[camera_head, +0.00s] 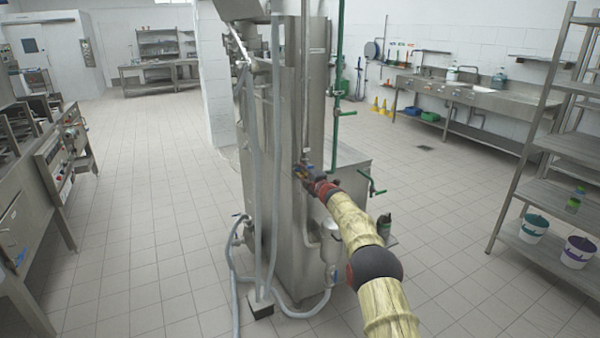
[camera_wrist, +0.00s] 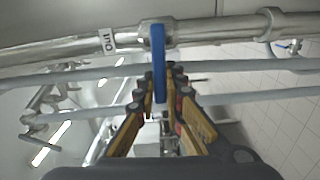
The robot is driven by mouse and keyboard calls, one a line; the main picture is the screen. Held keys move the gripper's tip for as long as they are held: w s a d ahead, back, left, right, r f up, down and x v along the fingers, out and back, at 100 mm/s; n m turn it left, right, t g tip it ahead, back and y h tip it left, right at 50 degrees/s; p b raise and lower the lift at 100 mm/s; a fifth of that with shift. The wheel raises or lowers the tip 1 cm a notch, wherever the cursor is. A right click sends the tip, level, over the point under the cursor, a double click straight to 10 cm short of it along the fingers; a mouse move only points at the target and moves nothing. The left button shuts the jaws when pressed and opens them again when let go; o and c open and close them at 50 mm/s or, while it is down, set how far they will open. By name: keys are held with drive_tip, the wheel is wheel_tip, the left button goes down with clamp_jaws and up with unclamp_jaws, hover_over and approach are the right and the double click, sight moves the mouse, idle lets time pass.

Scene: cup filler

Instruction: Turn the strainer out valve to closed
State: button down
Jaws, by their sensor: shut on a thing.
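The strainer out valve has a blue lever handle (camera_wrist: 158,52) on a steel pipe (camera_wrist: 205,32) in the wrist view. A small white label (camera_wrist: 108,42) reading "OUT", upside down, is on the pipe to the left of the handle. The handle lies across the pipe's line. My gripper (camera_wrist: 160,80) has its fingers on both sides of the handle's lower end and is shut on it. In the head view my gripper (camera_head: 306,172) is at the front of the steel filler machine (camera_head: 290,220); the handle is too small to make out there.
Grey hoses (camera_head: 272,130) run down the machine's left front, and a clear strainer bowl (camera_head: 331,254) hangs below my arm. Green pipes (camera_head: 338,90) with a handle stand at the right. A shelf rack (camera_head: 545,170) is far right. The tiled floor around is open.

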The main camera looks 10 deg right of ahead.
drive_tip(key=shift+f+n+b, duration=0.3)
drive_tip(key=shift+n, duration=0.2)
drive_tip(key=c, duration=1.8)
unclamp_jaws()
drive_tip(key=shift+c, duration=0.2)
drive_tip(key=v, duration=1.2)
